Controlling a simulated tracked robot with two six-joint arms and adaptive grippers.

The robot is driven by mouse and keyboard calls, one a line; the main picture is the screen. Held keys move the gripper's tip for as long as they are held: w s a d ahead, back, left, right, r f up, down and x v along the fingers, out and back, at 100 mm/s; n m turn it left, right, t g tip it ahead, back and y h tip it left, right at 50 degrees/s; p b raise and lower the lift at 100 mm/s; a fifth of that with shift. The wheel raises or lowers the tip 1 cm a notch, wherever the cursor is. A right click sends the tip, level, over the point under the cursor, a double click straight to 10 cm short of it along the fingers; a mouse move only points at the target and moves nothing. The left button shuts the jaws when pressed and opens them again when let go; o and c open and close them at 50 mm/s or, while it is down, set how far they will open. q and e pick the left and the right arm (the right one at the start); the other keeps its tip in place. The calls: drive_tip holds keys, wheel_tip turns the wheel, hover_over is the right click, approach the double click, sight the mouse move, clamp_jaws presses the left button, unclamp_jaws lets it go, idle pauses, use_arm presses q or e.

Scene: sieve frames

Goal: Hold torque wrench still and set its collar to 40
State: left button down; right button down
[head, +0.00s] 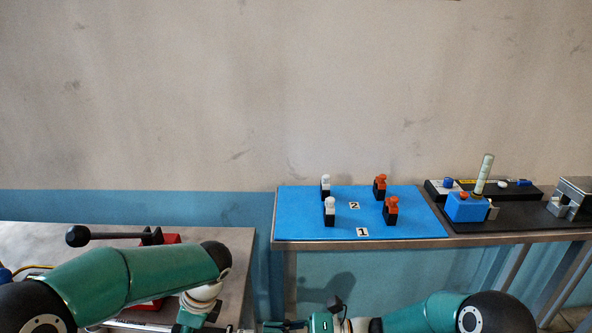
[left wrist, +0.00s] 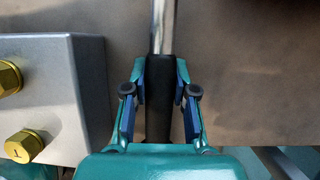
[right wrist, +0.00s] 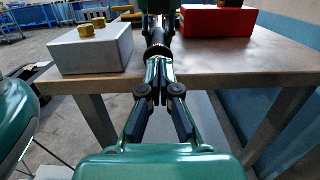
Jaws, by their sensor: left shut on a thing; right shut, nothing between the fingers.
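The torque wrench has a black handle (left wrist: 159,100) and a bright metal shaft (left wrist: 163,22) in the left wrist view. My left gripper (left wrist: 160,78) is shut on the handle, one finger on each side. In the right wrist view the dark handle end with a ribbed collar (right wrist: 157,52) points toward me. My right gripper (right wrist: 159,76) is shut and empty, its fingertips in line with that end; I cannot tell whether they touch it. The collar's scale cannot be read. In the head view my right gripper (head: 290,325) is at the bottom edge, and the wrench cannot be made out.
A grey block with brass bolts (right wrist: 92,48) and a red block (right wrist: 218,20) stand on the left bench (right wrist: 250,62). A black ball-ended lever (head: 76,236) sits by the red block. A second bench holds a blue mat (head: 300,222) with small white and orange-topped pieces.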

drive_tip(key=shift+a+r, duration=0.1)
drive_tip(key=shift+a, duration=1.15)
drive_tip(key=shift+s+f, duration=0.3)
drive_tip(key=shift+s, duration=0.05)
drive_tip(key=shift+r, duration=0.15)
drive_tip(key=d, duration=0.6)
drive_tip(key=shift+r, duration=0.15)
idle(0.5)
